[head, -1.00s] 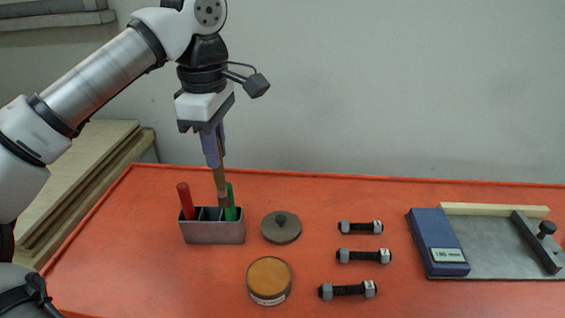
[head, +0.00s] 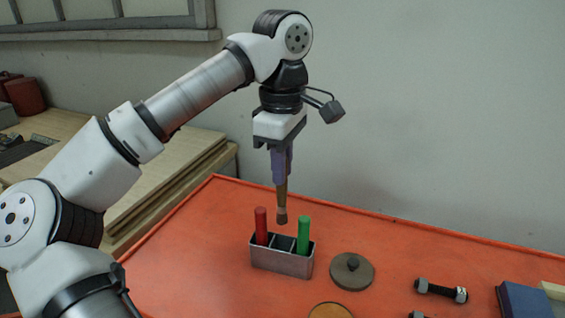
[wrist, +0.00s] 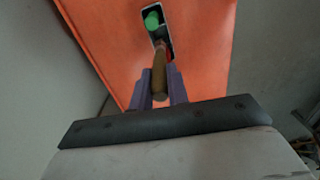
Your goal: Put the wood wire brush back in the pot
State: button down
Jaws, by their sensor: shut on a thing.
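My gripper (head: 282,166) is shut on the wood wire brush (head: 282,200), which hangs upright with its dark bristle end down. In the wrist view the brush's wooden handle (wrist: 160,75) sits between the purple fingers. The pot (head: 282,262) is a grey metal box with compartments on the orange table. It holds a red handle (head: 261,226) at the left and a green handle (head: 304,235) at the right, with an open middle compartment. In the head view the brush tip shows above and behind the pot's middle; its exact depth is hard to tell.
A round grey lid with a knob (head: 352,271) stands right of the pot. A round tin (head: 330,311), a bolt (head: 441,290) and a blue block (head: 525,300) are cut off or near the lower right. Wooden boards (head: 190,170) lie behind left.

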aim_at(282, 211)
jog(key=shift+f+b, duration=3.65)
jog(key=shift+f, duration=1.9)
jog(key=c, duration=1.3)
grip_release()
jog(key=shift+r, duration=0.1)
